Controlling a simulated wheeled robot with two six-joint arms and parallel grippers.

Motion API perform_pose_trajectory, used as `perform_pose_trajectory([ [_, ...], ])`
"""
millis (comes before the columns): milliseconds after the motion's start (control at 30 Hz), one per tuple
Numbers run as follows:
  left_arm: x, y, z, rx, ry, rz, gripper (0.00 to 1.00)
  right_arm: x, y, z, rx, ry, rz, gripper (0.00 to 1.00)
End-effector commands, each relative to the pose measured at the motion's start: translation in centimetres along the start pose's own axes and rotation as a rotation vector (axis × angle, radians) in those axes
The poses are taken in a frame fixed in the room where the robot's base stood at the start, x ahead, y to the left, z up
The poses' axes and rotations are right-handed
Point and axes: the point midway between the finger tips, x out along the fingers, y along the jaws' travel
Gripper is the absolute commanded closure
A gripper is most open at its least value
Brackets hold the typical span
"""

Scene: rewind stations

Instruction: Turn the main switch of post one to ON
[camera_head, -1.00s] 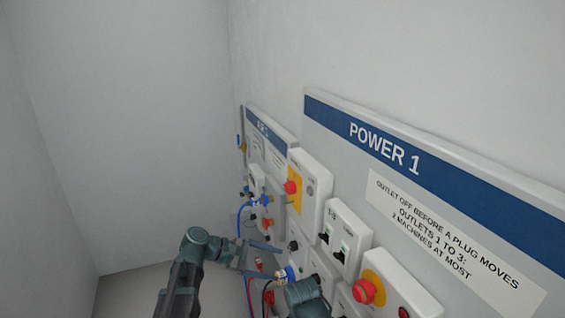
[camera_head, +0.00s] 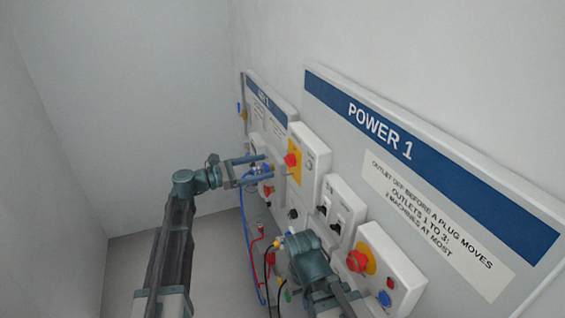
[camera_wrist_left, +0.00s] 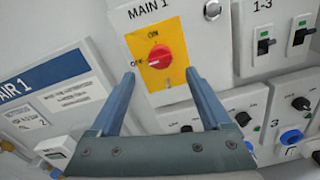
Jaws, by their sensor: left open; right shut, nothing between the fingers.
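The main switch (camera_head: 291,160) of post one is a red rotary knob on a yellow plate, on a white box on the wall. In the left wrist view, the knob (camera_wrist_left: 160,57) sits below the label MAIN 1, with ON printed above it. I cannot make out its exact pointing. My left gripper (camera_head: 262,169) is open and empty, pointing at the switch from the left. Its two fingertips (camera_wrist_left: 171,42) frame the knob in the wrist view, apart from it. My right gripper (camera_head: 288,246) is low by the panel, shut and empty; its fingers are largely hidden by its own wrist.
Right of the switch is a box with black breakers (camera_head: 334,212). A red emergency button (camera_head: 358,261) on yellow sits lower right. Below are outlets, blue plugs (camera_wrist_left: 291,137) and hanging cables (camera_head: 249,240). The AIR 1 board (camera_wrist_left: 55,85) stands left. Left of my arm is free.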

Motion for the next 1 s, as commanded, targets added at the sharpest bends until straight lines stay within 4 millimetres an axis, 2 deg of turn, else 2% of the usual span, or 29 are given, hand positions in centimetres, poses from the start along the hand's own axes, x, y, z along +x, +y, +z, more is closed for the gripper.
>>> perform_pose_trajectory([
  [33,1.2,0.0,0.0,0.000,-0.001,-0.004,0.19,0.0,0.0,0.0,0.000,0.000,0.000,1.00],
  [200,4.2,0.0,0.0,0.001,0.000,-0.003,0.19,0.0,0.0,0.0,0.000,0.000,0.000,1.00],
  [400,6.5,0.0,0.0,0.001,0.000,-0.002,0.19,0.0,0.0,0.0,0.000,0.000,0.000,1.00],
  [833,7.2,0.0,0.0,0.001,0.001,0.000,0.19,0.0,0.0,0.0,0.000,0.000,0.000,1.00],
  [867,7.2,0.0,0.0,0.001,0.001,0.000,0.21,0.0,0.0,0.0,0.000,0.000,0.000,1.00],
  [1000,7.2,0.0,0.0,0.001,0.001,0.000,0.46,0.0,0.0,0.0,0.000,0.000,0.000,1.00],
])
